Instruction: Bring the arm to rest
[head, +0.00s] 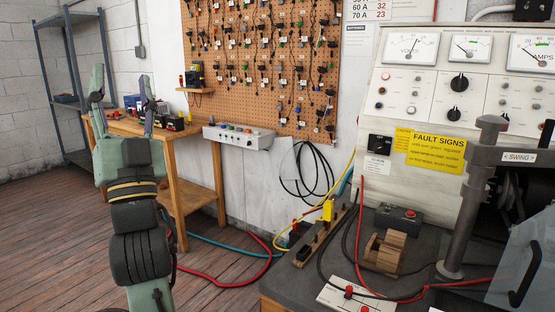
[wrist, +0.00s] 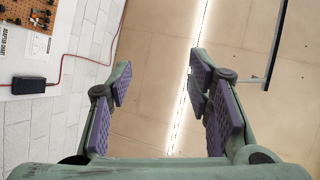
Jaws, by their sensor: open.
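My gripper (head: 122,92) points upward at the left of the head view, its two green fingers spread apart with nothing between them. It stands in the air in front of the wooden bench, apart from everything around it. In the wrist view my gripper (wrist: 160,92) shows its purple finger pads wide apart.
A wooden bench (head: 206,128) with small items stands behind my gripper. A grey test bench (head: 420,272) with a gauge panel (head: 450,90) and a swing post (head: 462,215) fills the right. Red and blue cables (head: 215,284) lie on the floor. A metal shelf (head: 55,70) stands at the far left.

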